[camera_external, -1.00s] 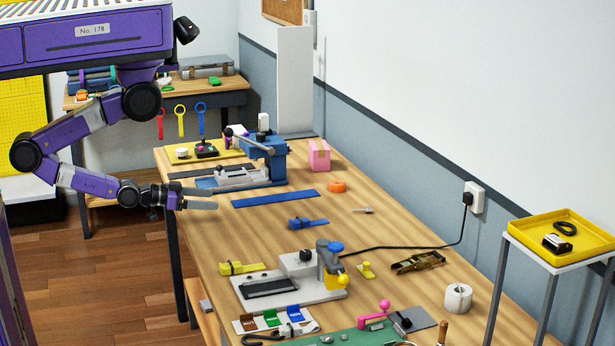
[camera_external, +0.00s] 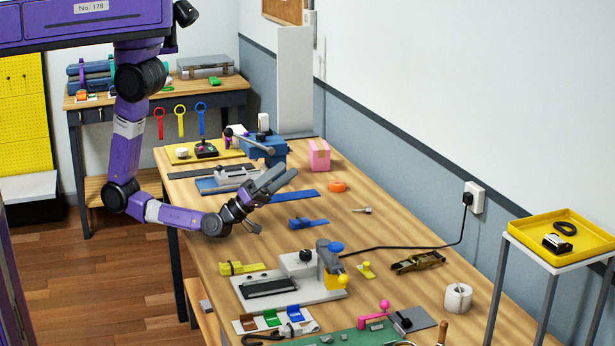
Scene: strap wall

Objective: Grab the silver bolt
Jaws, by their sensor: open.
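A small silver bolt-like piece (camera_external: 362,210) lies on its side on the bare wood of the workbench, right of the middle and toward the wall. It is small in the picture, so its details are hard to make out. My gripper (camera_external: 278,178) is above the left part of the bench, to the left of the bolt and apart from it. Its grey fingers point up and to the right, open, with nothing seen between them.
Wood around the bolt is clear.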

